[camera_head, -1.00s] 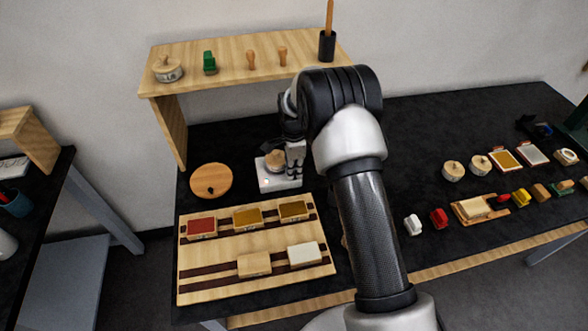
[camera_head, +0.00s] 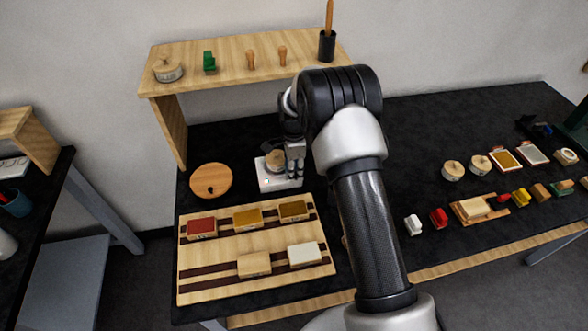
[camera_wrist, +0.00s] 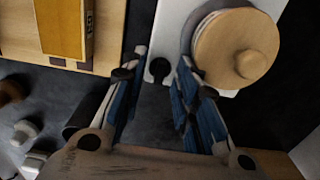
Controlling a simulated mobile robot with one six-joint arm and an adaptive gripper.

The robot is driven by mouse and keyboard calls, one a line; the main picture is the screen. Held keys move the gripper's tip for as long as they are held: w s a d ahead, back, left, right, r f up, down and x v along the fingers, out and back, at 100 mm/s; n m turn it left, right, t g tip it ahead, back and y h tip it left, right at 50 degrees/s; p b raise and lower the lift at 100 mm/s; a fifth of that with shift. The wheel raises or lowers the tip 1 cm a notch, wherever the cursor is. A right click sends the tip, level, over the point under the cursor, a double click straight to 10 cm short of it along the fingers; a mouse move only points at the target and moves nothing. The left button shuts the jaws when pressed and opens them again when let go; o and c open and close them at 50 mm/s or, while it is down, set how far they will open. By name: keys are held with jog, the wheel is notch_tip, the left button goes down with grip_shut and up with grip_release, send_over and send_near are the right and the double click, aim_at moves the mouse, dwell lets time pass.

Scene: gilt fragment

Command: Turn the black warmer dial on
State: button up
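The warmer is a white box (camera_head: 268,181) on the black table, with a round wooden-lidded pot (camera_wrist: 236,48) on top. Its black dial (camera_wrist: 159,68) shows in the wrist view as a small dark knob on the white plate's near edge. A small greenish light shows on the warmer's front left in the head view. My gripper (camera_wrist: 163,58) is open, its two blue-sided fingers on either side of the dial, with visible gaps; it holds nothing. In the head view my gripper (camera_head: 295,168) is at the warmer's right side, and the dial is hidden there.
A wooden rack (camera_head: 222,270) with coloured blocks lies in front of the warmer. A round wooden board (camera_head: 211,181) is to its left. A wooden shelf (camera_head: 225,62) stands behind. Stamps and pads lie on the right of the table.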

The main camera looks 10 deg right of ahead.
notch_tip(320, 180, up, 12)
dwell(0.4)
dwell(0.3)
jog(key=s+r+n+t, duration=0.2)
jog(key=s+r+n, duration=0.7)
jog(key=s+r, duration=0.8)
jog(key=s+n+t+b, duration=0.1)
jog(key=s+n, duration=0.8)
jog(key=s, duration=1)
jog(key=shift+s+f+t, duration=0.25)
jog(key=shift+s+t, duration=0.15)
jog(key=shift+t, duration=0.4)
